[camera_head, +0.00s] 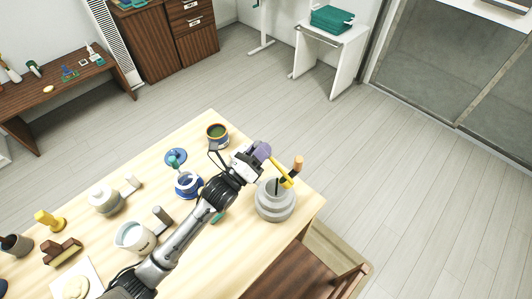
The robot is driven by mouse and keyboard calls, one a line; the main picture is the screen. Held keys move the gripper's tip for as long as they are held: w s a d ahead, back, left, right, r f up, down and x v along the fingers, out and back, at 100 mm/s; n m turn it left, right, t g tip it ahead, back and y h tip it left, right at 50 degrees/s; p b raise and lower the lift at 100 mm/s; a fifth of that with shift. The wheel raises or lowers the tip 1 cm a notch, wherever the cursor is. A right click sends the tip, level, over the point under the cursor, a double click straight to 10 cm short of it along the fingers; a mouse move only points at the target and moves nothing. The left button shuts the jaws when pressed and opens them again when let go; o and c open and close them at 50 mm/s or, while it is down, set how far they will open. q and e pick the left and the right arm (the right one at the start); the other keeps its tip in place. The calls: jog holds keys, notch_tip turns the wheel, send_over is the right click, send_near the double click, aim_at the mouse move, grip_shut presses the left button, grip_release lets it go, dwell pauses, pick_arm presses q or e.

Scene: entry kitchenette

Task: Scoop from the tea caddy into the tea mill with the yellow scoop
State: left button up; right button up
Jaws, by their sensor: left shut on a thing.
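My left gripper (264,152) is shut on the yellow scoop (281,173) near the right end of the table. The scoop slants down to the right, over or just beside the upper rim of the grey, stepped round tea mill (275,207). I cannot tell whether it touches the mill or what it carries. A brown knob (298,162) shows behind the scoop, apparently on the mill's crank. A dark blue can with a yellowish band and greenish contents, which looks like the tea caddy (217,136), stands open behind my left gripper. My right gripper is not in view.
A blue-and-white jar (187,184), a blue dish (176,156), a white pitcher (134,237) and a lidded pot (105,199) stand left of my arm on the light wooden table (195,243). A brown chair (303,276) stands at the front edge.

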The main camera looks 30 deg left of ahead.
pick_arm(q)
jog(key=a+f+n+t+y+b, duration=0.2)
jog(key=a+f+n+y+b, duration=0.5)
jog(key=f+n, duration=0.5)
jog(key=shift+a+f+n+y, duration=0.35)
jog(key=shift+a+n+y, duration=0.5)
jog(key=shift+n, duration=2.35)
jog(key=shift+s+d, duration=0.1)
jog(key=shift+d, duration=0.1)
